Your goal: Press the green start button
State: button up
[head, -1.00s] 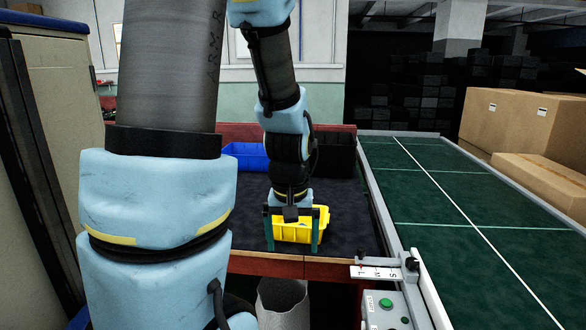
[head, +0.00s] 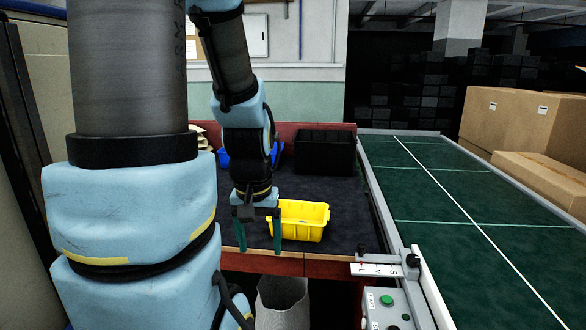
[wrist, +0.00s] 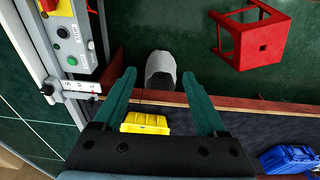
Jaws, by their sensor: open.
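The green start button (head: 386,300) sits on a grey control box (head: 405,302) at the conveyor's near left corner, with its label beside it. In the wrist view, the green button (wrist: 72,60) is at the upper left, on the box next to the conveyor rail. My gripper (head: 258,240) is open and empty, fingers pointing down over the dark table's front edge, to the left of the button and well apart from it. In the wrist view, my gripper's fingers (wrist: 158,78) are spread wide with nothing between them.
A yellow bin (head: 300,232) stands right beside my gripper. A black crate (head: 325,152) and a partly hidden blue bin (head: 224,158) are farther back. A red stool (wrist: 256,38) and a waste bin (head: 282,300) are below the table. A lettered slider plate (head: 378,270) is behind the control box.

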grip_shut()
dwell(0.4)
dwell(0.9)
